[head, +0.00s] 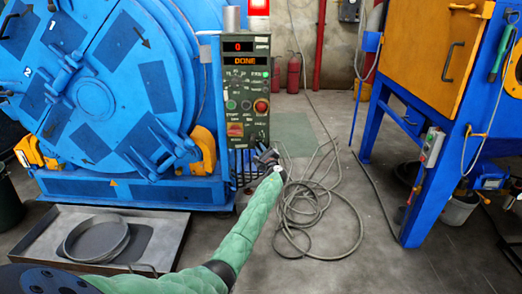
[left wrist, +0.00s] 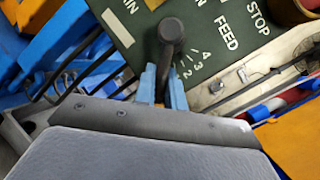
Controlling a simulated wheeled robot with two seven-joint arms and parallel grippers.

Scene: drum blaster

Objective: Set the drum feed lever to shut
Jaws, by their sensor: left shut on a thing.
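The feed lever (left wrist: 171,32) is a dark rod with a round black knob, seen close up in the left wrist view. My left gripper (left wrist: 163,90) has its two blue fingers shut on the lever's rod below the knob. White lettering "FEED" and small numerals stand on the dark green panel (left wrist: 215,55) to the right of the lever. In the head view my left gripper (head: 267,158) is at the lower right edge of the control panel (head: 246,92), and the lever is largely hidden there. I cannot tell the lever's exact setting. My right gripper is out of view.
The big blue drum door (head: 85,100) fills the left, with a grey tray (head: 165,240) holding a round pan below. The panel display (head: 246,61) reads "DONE" under a lit red beacon (head: 259,7). Hoses (head: 315,205) lie coiled on the floor; a blue-framed cabinet (head: 425,50) stands right.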

